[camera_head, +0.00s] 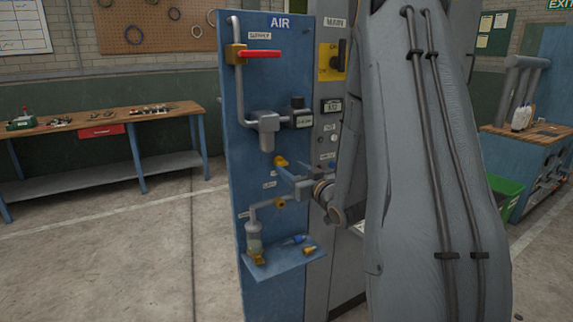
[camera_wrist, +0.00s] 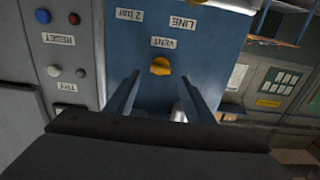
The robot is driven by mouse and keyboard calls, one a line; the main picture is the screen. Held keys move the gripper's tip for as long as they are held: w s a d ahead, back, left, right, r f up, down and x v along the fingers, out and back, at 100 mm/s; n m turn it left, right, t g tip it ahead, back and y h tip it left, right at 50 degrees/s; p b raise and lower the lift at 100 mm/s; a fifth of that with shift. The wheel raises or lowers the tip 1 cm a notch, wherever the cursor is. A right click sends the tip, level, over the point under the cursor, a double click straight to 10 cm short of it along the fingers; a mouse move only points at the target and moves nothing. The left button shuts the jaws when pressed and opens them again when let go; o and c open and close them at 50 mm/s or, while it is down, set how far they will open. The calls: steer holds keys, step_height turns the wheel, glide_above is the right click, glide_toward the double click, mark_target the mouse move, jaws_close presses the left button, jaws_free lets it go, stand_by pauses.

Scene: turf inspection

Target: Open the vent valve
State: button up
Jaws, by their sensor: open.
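The vent valve is a yellow knob (camera_wrist: 160,66) on the blue panel, beside a label reading VENT (camera_wrist: 172,43). In the head view the yellow knob (camera_head: 280,160) shows just above my gripper (camera_head: 287,178). In the wrist view my gripper (camera_wrist: 159,78) is open, with one finger on each side of the knob in the picture and a gap to each. The knob's lower part is in clear view there. I cannot tell how far the fingertips are from the panel or whether they touch anything.
The blue AIR panel (camera_head: 244,120) also carries a red supply lever (camera_head: 262,54), grey pipes and a small shelf (camera_head: 285,262) with several small parts. The grey MAIN cabinet (camera_head: 322,100) stands beside it. A workbench (camera_head: 95,125) is at the left; open floor lies before it.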

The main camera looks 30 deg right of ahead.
mark_target(284, 164)
steer(key=shift+w+a+p, duration=0.1)
steer(key=shift+w+p, duration=0.25)
steer(key=shift+w, duration=1.7)
steer(key=c, duration=1)
steer(key=shift+c, duration=0.2)
